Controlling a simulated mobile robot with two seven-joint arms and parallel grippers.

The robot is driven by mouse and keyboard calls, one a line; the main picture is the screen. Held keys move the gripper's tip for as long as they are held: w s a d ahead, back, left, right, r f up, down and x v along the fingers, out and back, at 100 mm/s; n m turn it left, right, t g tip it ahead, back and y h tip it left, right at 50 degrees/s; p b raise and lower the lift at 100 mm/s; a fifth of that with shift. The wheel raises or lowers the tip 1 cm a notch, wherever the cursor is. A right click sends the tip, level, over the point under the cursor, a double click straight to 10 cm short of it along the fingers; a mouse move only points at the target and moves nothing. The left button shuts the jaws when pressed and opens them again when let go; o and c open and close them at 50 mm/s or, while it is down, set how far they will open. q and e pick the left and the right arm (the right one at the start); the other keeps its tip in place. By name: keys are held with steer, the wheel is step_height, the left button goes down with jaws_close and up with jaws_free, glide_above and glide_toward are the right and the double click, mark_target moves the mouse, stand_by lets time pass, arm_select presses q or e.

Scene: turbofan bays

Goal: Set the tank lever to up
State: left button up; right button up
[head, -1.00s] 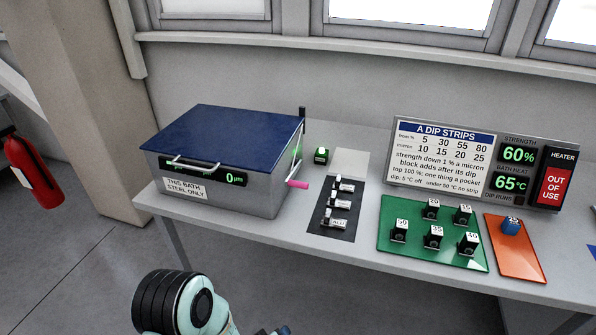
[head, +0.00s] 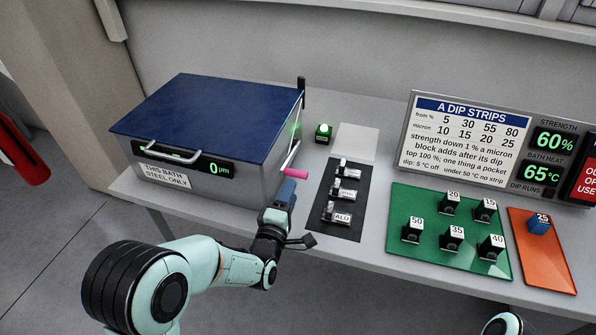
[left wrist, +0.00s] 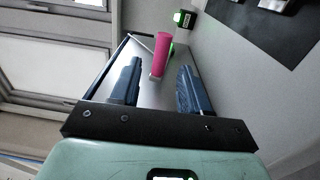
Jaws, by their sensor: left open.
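The tank (head: 215,125) is a grey box with a dark blue lid, shut, at the left of the bench. Its lever has a pink handle (head: 294,173) at the tank's right side, and the handle points out to the right, roughly level. My left gripper (head: 289,185) is just below and in front of the handle in the head view. In the left wrist view the pink handle (left wrist: 162,54) stands beyond and between the two open blue fingers (left wrist: 155,82), with gaps on both sides. My right gripper is not in view.
A dark mat (head: 336,205) with several small labelled blocks lies right of the lever. A green lit button (head: 323,129) stands behind it. A green tray (head: 436,245) with several black blocks, an orange tray (head: 557,262) and a sign (head: 470,140) are further right.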

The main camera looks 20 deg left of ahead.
mark_target(297, 177)
arm_select(q)
steer(key=w+p, duration=0.1)
steer(key=w, duration=0.7)
steer(key=shift+w+d, duration=0.1)
steer(key=shift+c, duration=0.3)
jaws_close()
